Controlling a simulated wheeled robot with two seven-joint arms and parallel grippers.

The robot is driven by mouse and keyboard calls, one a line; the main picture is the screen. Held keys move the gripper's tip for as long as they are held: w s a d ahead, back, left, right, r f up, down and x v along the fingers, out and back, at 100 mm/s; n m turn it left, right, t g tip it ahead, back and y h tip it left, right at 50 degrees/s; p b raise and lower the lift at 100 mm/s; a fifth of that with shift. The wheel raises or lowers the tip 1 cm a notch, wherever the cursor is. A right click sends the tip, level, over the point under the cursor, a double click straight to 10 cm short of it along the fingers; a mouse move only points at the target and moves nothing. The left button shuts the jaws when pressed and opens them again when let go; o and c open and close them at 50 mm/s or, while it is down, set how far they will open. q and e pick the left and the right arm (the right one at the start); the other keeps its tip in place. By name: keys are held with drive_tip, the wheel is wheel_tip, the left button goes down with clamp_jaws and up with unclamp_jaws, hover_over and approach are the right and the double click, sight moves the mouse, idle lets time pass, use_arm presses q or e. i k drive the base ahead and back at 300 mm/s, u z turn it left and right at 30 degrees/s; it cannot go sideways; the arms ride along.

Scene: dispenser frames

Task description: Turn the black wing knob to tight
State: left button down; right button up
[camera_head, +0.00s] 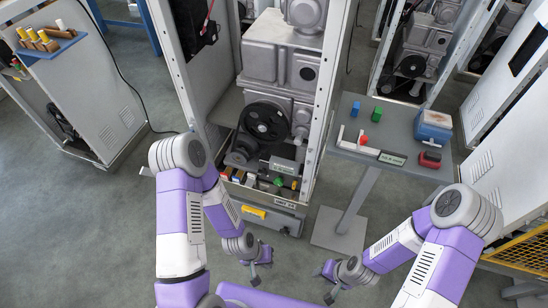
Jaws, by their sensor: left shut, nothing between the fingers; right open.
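The open dispenser cabinet (327,100) stands in the middle, with grey pump housings, a black pulley wheel (266,122) and small coloured parts low at its front. I cannot pick out the black wing knob for certain; among the dark small parts at the cabinet's base it is too small to tell. My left gripper (252,274) is shut and empty, below and in front of the cabinet's lower edge, apart from it. My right gripper (324,284) is open and empty, to the right of the left one, in front of the small table's foot.
A small grey table (385,108) to the right holds a blue-topped box (432,128), a red item (430,159), green and blue blocks and a white bracket. Another cabinet (95,110) with a blue shelf stands left. A yellow-labelled grey box (262,218) lies below the cabinet. Floor at left is clear.

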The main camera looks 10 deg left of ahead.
sight(263, 172)
drive_tip(key=u, duration=0.35)
drive_tip(key=k, duration=0.95)
drive_tip(key=z, duration=0.65)
drive_tip(key=i, duration=1.2)
drive_tip(key=u, duration=0.25)
